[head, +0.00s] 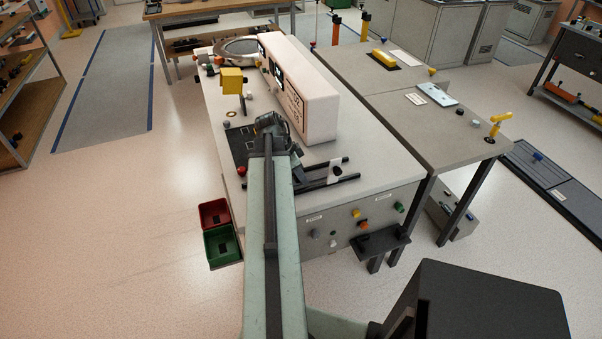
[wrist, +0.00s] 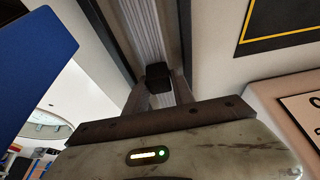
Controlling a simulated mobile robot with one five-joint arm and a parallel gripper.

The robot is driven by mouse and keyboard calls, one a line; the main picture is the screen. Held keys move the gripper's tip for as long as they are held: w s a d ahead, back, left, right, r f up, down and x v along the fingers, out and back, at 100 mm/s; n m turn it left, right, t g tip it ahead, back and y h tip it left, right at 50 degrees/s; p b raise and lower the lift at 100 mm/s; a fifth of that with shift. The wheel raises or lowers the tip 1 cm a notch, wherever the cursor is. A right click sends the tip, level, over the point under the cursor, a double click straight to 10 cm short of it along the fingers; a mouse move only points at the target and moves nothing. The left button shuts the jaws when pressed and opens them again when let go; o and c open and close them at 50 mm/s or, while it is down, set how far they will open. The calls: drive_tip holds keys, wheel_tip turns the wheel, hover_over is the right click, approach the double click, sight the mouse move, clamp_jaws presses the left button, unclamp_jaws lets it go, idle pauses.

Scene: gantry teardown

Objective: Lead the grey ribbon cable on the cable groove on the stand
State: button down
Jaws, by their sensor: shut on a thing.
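The grey ribbon cable (wrist: 143,28) shows in the wrist view as a pale, ridged band running up from my gripper (wrist: 158,78) between dark edges. My gripper is shut on the cable, at a small black block in front of the gripper body. In the head view my gripper (head: 268,122) is over the bench beside the long white housing, and my arm hides the cable there. I cannot make out the stand's cable groove in either view.
The white housing (head: 300,88) stands close to the right of my gripper. Dark rails (head: 330,181) lie at the bench's front. Red (head: 214,212) and green (head: 222,243) bins are at its left. A blue panel (wrist: 32,60) fills the wrist view's left.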

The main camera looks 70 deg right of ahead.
drive_tip(key=shift+f, duration=0.15)
drive_tip(key=c, duration=1)
unclamp_jaws()
drive_tip(key=p+v, duration=0.7)
drive_tip(key=v, duration=0.1)
drive_tip(key=shift+s, duration=0.1)
drive_tip(key=shift+f, duration=0.1)
